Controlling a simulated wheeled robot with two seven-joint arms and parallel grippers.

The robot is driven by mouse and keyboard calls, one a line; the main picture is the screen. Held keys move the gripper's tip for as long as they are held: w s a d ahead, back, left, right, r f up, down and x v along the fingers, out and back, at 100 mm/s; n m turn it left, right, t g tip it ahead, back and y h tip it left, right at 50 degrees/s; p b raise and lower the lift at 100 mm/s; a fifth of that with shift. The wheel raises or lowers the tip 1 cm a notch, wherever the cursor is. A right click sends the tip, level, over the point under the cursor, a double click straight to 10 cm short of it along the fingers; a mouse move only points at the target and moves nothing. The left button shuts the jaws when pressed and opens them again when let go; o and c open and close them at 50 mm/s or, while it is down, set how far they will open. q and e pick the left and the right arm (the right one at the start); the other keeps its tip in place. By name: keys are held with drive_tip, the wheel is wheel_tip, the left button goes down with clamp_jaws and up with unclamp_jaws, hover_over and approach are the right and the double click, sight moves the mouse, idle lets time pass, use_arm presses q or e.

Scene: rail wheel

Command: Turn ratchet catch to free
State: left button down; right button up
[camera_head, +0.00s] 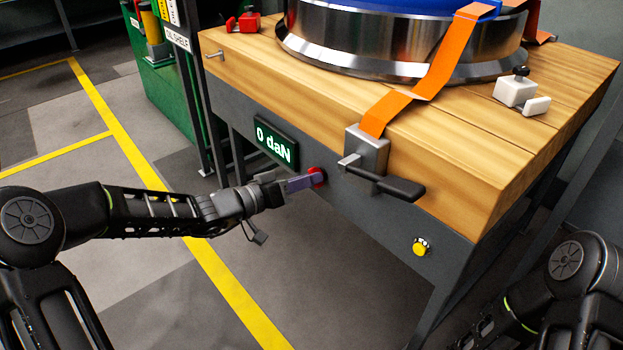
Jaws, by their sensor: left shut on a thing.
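The ratchet catch (303,183) looks like a short purple-grey lever with a red hub (317,177) on the dark front panel of the bench. It lies roughly level and points left toward my arm. My left gripper (284,188) is shut on the lever's left end, and its fingers are partly hidden there. To the right, the metal ratchet block (368,152) with a black handle (400,188) is fixed at the bench edge. An orange strap (425,85) runs from it over the wheel. My right gripper is not in view; only parts of that arm show at lower right.
A large steel wheel (390,45) sits on the wooden bench top (500,160). A display (277,145) reads "0 daN". A yellow button (421,246) is lower right on the panel. A white clamp (516,90) and a red one (245,22) stand on top. Floor at left is clear.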

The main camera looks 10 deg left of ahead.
use_arm(q)
drive_tip(key=shift+m+y, duration=0.3)
drive_tip(key=shift+m, duration=0.8)
drive_tip(key=m, duration=0.3)
drive_tip(key=shift+s+d+m+t+y, duration=0.1)
drive_tip(key=shift+m+t+y, duration=0.2)
drive_tip(key=shift+m+y, duration=0.1)
drive_tip(key=c, duration=1.3)
unclamp_jaws()
drive_tip(key=v, duration=0.4)
drive_tip(key=f+v, duration=0.1)
drive_tip(key=v, duration=0.2)
